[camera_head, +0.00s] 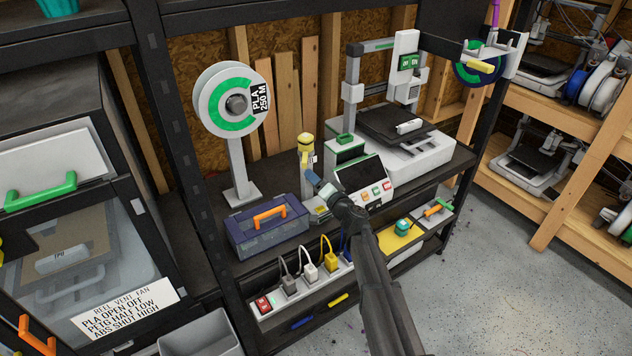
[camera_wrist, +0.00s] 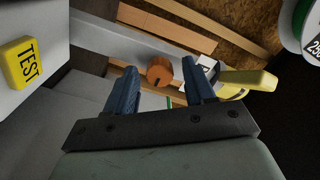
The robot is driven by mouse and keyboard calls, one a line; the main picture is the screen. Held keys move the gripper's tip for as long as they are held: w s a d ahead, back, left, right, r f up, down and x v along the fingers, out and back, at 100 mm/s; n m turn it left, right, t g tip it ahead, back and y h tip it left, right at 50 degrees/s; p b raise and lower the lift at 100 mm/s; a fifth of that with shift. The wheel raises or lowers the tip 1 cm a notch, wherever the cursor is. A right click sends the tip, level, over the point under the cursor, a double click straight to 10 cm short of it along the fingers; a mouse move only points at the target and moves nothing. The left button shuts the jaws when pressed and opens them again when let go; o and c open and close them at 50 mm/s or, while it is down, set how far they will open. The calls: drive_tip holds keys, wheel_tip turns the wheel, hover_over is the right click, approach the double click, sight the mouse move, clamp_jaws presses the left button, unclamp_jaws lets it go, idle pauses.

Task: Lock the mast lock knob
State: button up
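An orange round knob (camera_wrist: 159,72), which I take for the mast lock knob, shows in the wrist view with a dark slot on its face. It sits at a long grey post (camera_wrist: 130,45). My gripper (camera_wrist: 159,66) is open, its two blue fingers spread on either side of the knob in the picture. I cannot tell how far the knob is beyond the fingertips; no contact shows. In the head view my gripper (camera_head: 313,181) is beside the short yellow-topped mast (camera_head: 306,153), and the knob cannot be made out there.
In the head view, a filament spool stand (camera_head: 238,165), blue box (camera_head: 265,232), button console (camera_head: 362,178) and printer (camera_head: 400,135) crowd the shelf.

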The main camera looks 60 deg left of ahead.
drive_tip(key=d, duration=1.3)
drive_tip(key=shift+d, duration=0.4)
